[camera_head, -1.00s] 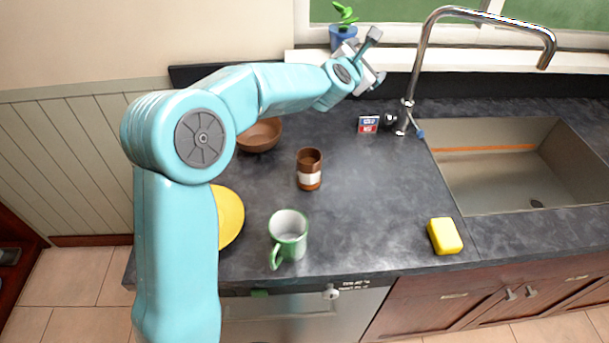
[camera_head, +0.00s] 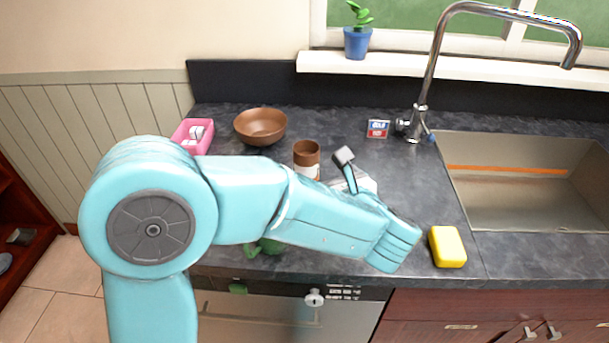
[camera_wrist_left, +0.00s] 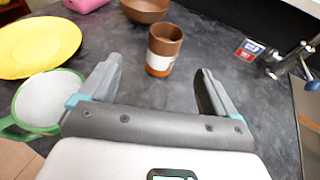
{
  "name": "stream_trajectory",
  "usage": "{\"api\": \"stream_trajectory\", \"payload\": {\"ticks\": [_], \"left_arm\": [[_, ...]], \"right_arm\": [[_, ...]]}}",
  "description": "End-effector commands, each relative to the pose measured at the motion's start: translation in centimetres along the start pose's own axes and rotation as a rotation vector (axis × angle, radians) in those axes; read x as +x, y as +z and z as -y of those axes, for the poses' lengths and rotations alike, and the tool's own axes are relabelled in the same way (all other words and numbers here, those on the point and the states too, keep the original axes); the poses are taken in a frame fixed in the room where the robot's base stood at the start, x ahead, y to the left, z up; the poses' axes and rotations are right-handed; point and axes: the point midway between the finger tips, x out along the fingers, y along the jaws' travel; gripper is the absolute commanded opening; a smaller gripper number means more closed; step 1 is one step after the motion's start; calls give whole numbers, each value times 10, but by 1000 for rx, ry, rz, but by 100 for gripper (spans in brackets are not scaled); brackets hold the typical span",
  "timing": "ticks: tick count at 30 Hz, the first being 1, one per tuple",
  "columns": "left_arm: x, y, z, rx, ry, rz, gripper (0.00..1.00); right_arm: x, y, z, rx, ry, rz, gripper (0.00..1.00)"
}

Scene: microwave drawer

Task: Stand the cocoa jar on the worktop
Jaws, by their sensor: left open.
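The cocoa jar (camera_head: 306,154) is brown with a white label band. It stands upright on the dark worktop (camera_head: 225,119), partly hidden behind my left arm in the head view. In the left wrist view the jar (camera_wrist_left: 163,51) stands ahead of my left gripper (camera_wrist_left: 158,82), roughly midway between its fingers and beyond the tips. My left gripper also shows in the head view (camera_head: 347,172), just right of the jar. It is open and empty. My right gripper is in neither view.
A green-and-white mug (camera_wrist_left: 47,101) and yellow plate (camera_wrist_left: 38,47) sit left of my gripper. A brown bowl (camera_head: 261,126) and pink container (camera_head: 192,136) stand behind. A small box (camera_head: 378,128), yellow sponge (camera_head: 447,247), tap (camera_head: 424,95) and sink (camera_head: 520,195) are to the right.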

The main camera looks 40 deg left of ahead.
Motion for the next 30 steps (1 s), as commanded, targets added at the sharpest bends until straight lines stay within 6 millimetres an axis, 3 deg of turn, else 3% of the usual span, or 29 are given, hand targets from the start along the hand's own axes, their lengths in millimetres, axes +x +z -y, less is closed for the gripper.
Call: {"api": "stream_trajectory", "payload": {"ticks": [4, 15, 23, 30], "left_arm": [[8, 0, 4, 0, -18, 4, 91], [89, 1, 5, 0, -16, 4, 91], [110, 2, 7, 0, -16, 4, 91], [147, 4, 10, 0, -16, 4, 91]], "right_arm": [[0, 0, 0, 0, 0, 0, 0], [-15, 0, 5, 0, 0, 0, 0], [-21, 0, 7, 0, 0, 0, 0], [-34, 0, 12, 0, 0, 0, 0]]}}
